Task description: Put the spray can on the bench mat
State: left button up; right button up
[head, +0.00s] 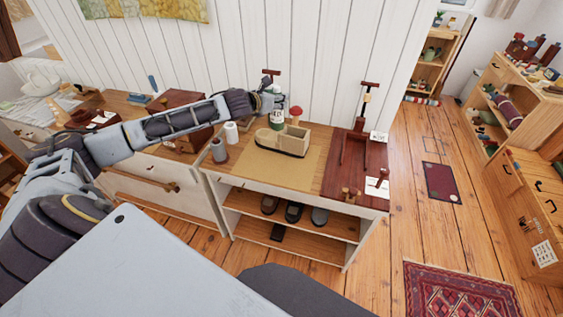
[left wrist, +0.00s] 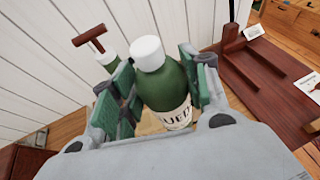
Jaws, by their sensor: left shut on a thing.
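My left gripper (head: 273,100) is above the back of the bench, over the area behind the tan bench mat (head: 258,170). In the left wrist view it is shut on a green, bottle-shaped spray can (left wrist: 172,92) with a white cap and a pale label. The green finger pads press on both sides of the can, which looks roughly upright and slightly tilted. My right gripper is not in view.
A red mushroom-shaped thing (head: 296,111) stands behind the caddy. A white roll (head: 231,133) and a grey cup (head: 218,150) stand left of the mat. A dark red wooden stand (head: 357,150) is on the right. The front of the mat is bare.

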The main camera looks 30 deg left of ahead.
aim_at(277, 129)
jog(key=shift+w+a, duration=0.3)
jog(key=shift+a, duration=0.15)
pick_arm(q)
notch_tip(277, 129, down, 12)
jog(key=shift+w+f, duration=0.1)
jog(key=shift+f, duration=0.75)
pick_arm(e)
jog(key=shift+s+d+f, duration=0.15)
pick_arm(q)
jog(key=shift+f, duration=0.1)
